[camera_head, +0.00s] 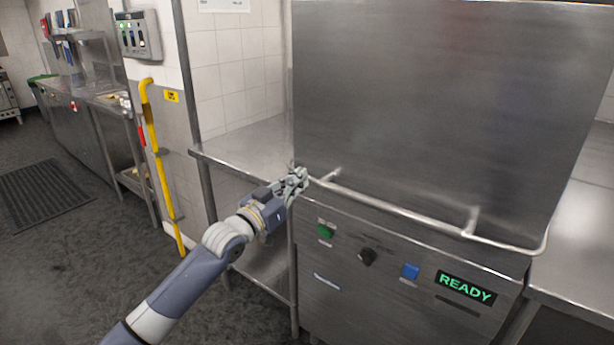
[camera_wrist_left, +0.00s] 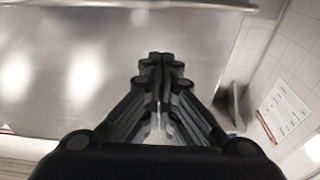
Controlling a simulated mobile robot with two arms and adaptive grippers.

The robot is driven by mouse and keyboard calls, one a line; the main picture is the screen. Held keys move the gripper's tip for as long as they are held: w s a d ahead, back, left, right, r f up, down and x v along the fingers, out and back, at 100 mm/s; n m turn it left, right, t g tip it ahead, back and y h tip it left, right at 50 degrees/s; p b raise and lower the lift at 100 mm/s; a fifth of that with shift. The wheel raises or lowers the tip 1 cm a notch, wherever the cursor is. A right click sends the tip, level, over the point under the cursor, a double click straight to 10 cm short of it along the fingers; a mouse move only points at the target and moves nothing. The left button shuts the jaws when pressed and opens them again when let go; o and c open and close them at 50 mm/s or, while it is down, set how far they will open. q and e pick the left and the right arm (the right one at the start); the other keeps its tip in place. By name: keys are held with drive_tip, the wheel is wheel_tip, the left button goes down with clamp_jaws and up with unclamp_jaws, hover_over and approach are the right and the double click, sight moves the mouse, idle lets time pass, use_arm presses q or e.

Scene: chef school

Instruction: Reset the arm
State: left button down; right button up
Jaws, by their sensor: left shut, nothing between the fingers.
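My left arm reaches in from the lower left in the head view. Its gripper (camera_head: 297,180) is at the left end of the metal bar handle (camera_head: 400,212) on the front of a stainless machine (camera_head: 440,90). I cannot tell whether it touches the bar. In the left wrist view the gripper (camera_wrist_left: 162,62) is shut with its fingertips together and nothing between them. The machine's steel hood fills much of that view behind it. My right gripper is not in view.
The machine's front panel has a green button (camera_head: 325,231), a dark knob (camera_head: 367,257), a blue button (camera_head: 410,271) and a READY display (camera_head: 466,288). Steel counters flank it, the left one (camera_head: 245,147) bare. A yellow rail (camera_head: 158,160) stands left. Dark floor lies open at left.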

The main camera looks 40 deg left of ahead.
use_arm(q)
drive_tip(key=shift+s, duration=0.45)
